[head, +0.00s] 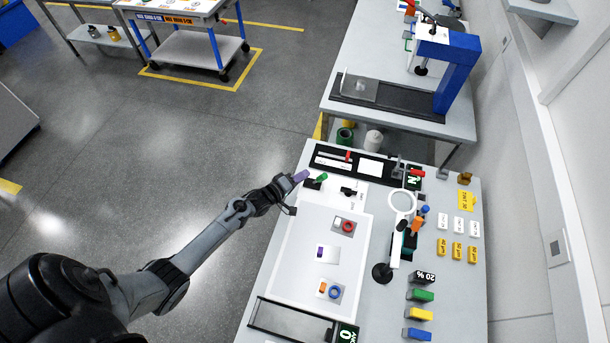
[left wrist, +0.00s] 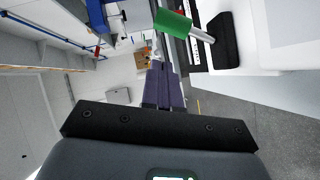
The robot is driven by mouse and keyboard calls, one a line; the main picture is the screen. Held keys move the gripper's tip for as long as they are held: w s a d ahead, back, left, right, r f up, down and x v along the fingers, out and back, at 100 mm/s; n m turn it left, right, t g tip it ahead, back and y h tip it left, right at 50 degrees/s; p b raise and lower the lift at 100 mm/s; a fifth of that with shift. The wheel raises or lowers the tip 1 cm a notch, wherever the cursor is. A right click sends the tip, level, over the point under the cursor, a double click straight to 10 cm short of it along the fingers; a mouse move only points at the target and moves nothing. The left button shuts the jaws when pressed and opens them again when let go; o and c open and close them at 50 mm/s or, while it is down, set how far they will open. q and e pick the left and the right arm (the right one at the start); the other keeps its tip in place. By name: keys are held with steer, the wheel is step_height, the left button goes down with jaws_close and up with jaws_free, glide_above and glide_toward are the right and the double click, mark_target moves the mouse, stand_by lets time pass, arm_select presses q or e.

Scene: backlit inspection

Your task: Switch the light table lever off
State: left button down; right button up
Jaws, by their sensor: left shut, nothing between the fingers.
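The lever has a green handle (head: 321,177) on a short metal shaft and a black base (head: 312,184), at the far left corner of the white light table panel (head: 290,262). In the left wrist view the green handle (left wrist: 172,23) and black base (left wrist: 224,40) are at the top, with the handle tilted over. My left gripper (head: 301,176) is shut and empty, its purple fingertips just left of the handle. In the left wrist view its fingers (left wrist: 163,88) point toward the handle, seemingly with a small gap. My right gripper is not in view.
A small black switch (head: 348,191) sits right of the lever. A black panel with a red slider (head: 347,155) lies behind. A magnifier (head: 402,203) on a stand is at the right. Small coloured parts lie on the panel. The floor (head: 220,140) left of the table is clear.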

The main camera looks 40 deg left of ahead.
arm_select(q)
steer(key=r+v, duration=0.1)
steer(key=v, duration=1)
steer(key=shift+w+a, duration=0.15)
steer(key=shift+w, duration=0.05)
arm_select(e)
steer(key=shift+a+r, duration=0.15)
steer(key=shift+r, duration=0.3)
arm_select(q)
steer(key=shift+r, duration=0.1)
